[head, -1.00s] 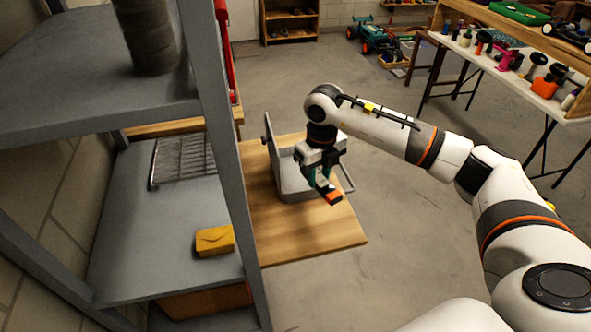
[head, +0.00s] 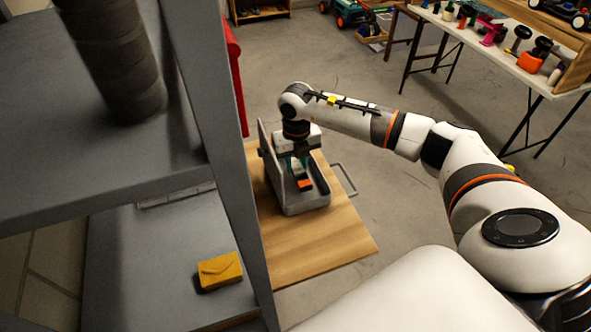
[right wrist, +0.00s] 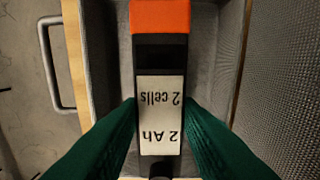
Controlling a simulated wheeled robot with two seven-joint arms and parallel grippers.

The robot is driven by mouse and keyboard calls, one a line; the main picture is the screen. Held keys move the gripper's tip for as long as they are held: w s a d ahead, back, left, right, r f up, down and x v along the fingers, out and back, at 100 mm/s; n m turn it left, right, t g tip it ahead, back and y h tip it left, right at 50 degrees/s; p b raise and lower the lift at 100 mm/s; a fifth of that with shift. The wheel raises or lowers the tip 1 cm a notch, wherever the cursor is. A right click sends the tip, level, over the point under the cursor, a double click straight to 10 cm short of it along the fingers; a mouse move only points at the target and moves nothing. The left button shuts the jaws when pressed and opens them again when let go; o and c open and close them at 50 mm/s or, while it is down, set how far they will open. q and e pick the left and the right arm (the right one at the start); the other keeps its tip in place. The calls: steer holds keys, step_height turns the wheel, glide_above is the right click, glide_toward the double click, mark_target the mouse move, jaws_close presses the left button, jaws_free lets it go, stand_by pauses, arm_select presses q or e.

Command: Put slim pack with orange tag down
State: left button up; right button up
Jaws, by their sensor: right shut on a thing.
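The slim pack (right wrist: 160,60) is dark, with an orange end and a pale label reading "2 Ah 2 cells". Its orange end (head: 305,185) shows in the head view. My right gripper (head: 299,166) is shut on the pack. In the right wrist view its green fingers (right wrist: 160,115) press on both long sides. The pack is within the walls of a grey open box (head: 309,209) with a raised lid. I cannot tell whether the pack touches the box floor. My left gripper is not in view.
The box stands on a wooden board (head: 318,246). A grey shelf post (head: 222,150) rises close at the left. A yellow pack (head: 219,271) lies on the lower shelf. A wire handle (head: 345,180) sticks out right of the box. A white table (head: 490,50) with several items stands back right.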

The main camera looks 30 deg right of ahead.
mark_target(296, 165)
steer(key=shift+f, duration=0.35)
step_height(296, 165, down, 3)
steer(key=shift+w+f+p, duration=0.1)
steer(key=shift+p, duration=0.25)
steer(key=shift+f, duration=0.25)
steer(key=o, duration=1)
arm_select(q)
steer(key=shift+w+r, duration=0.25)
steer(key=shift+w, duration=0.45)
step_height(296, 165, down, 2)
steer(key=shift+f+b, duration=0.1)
steer(key=shift+b, duration=1.15)
arm_select(e)
step_height(296, 165, up, 12)
steer(key=shift+r, duration=0.15)
